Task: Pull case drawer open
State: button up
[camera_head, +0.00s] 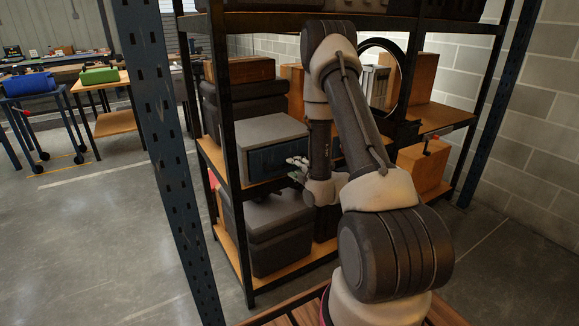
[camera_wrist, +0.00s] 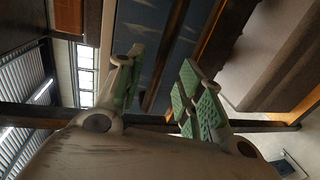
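A grey case (camera_head: 262,131) with a dark blue drawer front (camera_head: 275,159) sits on the middle shelf of the rack. The drawer front looks flush with the case, with no visible gap. The blue front (camera_wrist: 182,38) also shows beyond the fingers in the wrist view. My gripper (camera_head: 299,170) is just in front of the right part of the drawer front. In the wrist view my gripper (camera_wrist: 160,88) has its green-padded fingers spread apart with nothing between them.
The rack's dark posts (camera_head: 232,160) stand close to the case. A large dark case (camera_head: 277,228) is on the shelf below. A wooden box (camera_head: 425,165) and a black ring (camera_head: 385,75) are to the right. A nearer blue post (camera_head: 165,150) stands left.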

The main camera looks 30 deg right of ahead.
aim_at(291, 165)
jog(key=x, duration=0.5)
grip_shut()
